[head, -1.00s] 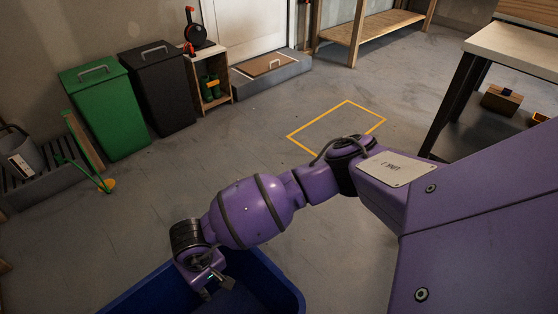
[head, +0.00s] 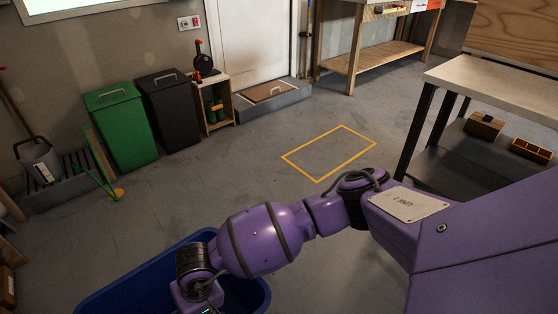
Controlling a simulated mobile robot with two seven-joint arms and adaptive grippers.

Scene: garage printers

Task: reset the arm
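My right arm (head: 262,240) is purple and comes in from the right of the head view. It reaches across to the lower left, with its wrist (head: 193,262) over a blue bin (head: 115,284). Only the base of my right gripper (head: 205,308) shows at the bottom edge. Its fingers are cut off, so I cannot see whether it is open or holds anything. My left arm and gripper are not in view.
A white-topped table (head: 490,88) stands at the right, with a small wooden box (head: 484,126) on its lower shelf. A green bin (head: 121,125) and a black bin (head: 170,112) stand along the wall. The floor around the yellow outline (head: 350,160) is clear.

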